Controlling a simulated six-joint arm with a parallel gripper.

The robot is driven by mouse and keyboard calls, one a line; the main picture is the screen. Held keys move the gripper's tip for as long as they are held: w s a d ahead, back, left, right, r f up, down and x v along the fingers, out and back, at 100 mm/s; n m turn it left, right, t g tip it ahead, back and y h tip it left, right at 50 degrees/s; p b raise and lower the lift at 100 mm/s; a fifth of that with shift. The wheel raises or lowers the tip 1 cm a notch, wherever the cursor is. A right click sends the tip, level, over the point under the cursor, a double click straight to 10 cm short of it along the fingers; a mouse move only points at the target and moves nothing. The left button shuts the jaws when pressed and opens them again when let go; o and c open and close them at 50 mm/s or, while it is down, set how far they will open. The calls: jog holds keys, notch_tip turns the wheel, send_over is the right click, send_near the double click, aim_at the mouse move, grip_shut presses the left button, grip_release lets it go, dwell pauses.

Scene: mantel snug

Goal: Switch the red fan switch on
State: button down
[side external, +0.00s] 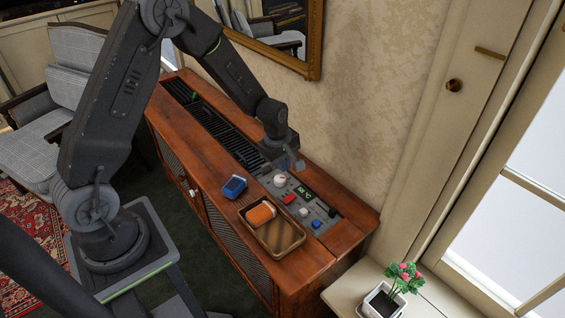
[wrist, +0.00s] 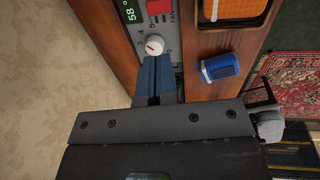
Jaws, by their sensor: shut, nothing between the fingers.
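The red fan switch (side external: 289,199) is a small red rocker on the grey control panel (side external: 328,211) set into the top of the wooden cabinet. In the wrist view the red switch (wrist: 159,7) is at the top edge, partly cut off, with a "FAN" label beside it. Whether it is tipped on or off cannot be told. My gripper (side external: 285,165) is above the panel's near-left end, close to the white knob (side external: 279,180). In the wrist view my gripper (wrist: 155,62) has its blue fingers shut and empty, with tips by the white knob (wrist: 154,45), short of the switch.
A green display (side external: 304,192), a blue button (side external: 316,224) and a black knob (side external: 332,212) share the panel. A blue object (side external: 234,187) and a wooden tray (side external: 279,246) holding an orange item (side external: 261,213) stand in front. The patterned wall (side external: 360,90) rises behind.

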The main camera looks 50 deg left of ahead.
aim_at(292, 195)
jog(key=shift+w, duration=0.1)
jog(key=shift+w+r, duration=0.1)
jog(key=shift+w, duration=0.5)
jog(key=f, duration=0.4)
jog(key=w+f, duration=0.1)
jog(key=f, duration=0.4)
jog(key=w+f, duration=0.1)
jog(key=f, duration=0.4)
jog(key=shift+w, duration=0.1)
